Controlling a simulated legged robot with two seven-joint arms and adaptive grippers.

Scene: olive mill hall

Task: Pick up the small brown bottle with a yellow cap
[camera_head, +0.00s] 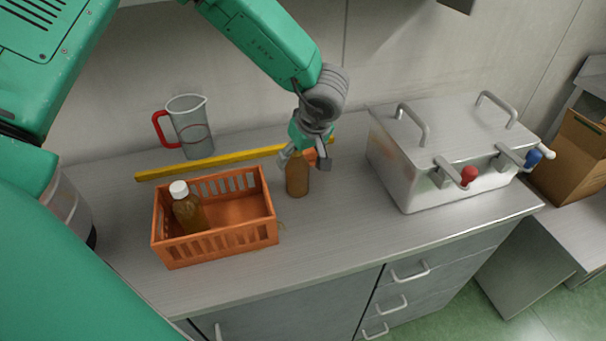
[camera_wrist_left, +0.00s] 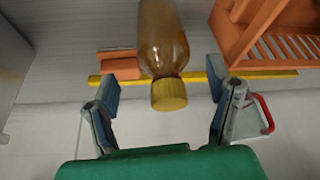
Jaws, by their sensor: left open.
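The small brown bottle (camera_head: 297,179) stands upright on the steel counter, right of the orange crate. Its yellow cap (camera_wrist_left: 169,95) shows in the left wrist view, with the brown body (camera_wrist_left: 163,40) beyond it. In the head view the cap is mostly hidden by my left gripper (camera_head: 305,161). This gripper is open and empty, reaching down over the bottle's top. In the wrist view its fingers stand apart on either side of the cap, with visible gaps. My right gripper is in neither view.
The orange crate (camera_head: 216,246) holds a white-capped brown bottle (camera_head: 187,209). A yellow bar (camera_head: 205,163) lies behind, near an orange block (camera_wrist_left: 118,64) beside the bottle. A red-handled jug (camera_head: 190,127) stands at the back. A steel tank (camera_head: 410,178) with valves is right. The front counter is clear.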

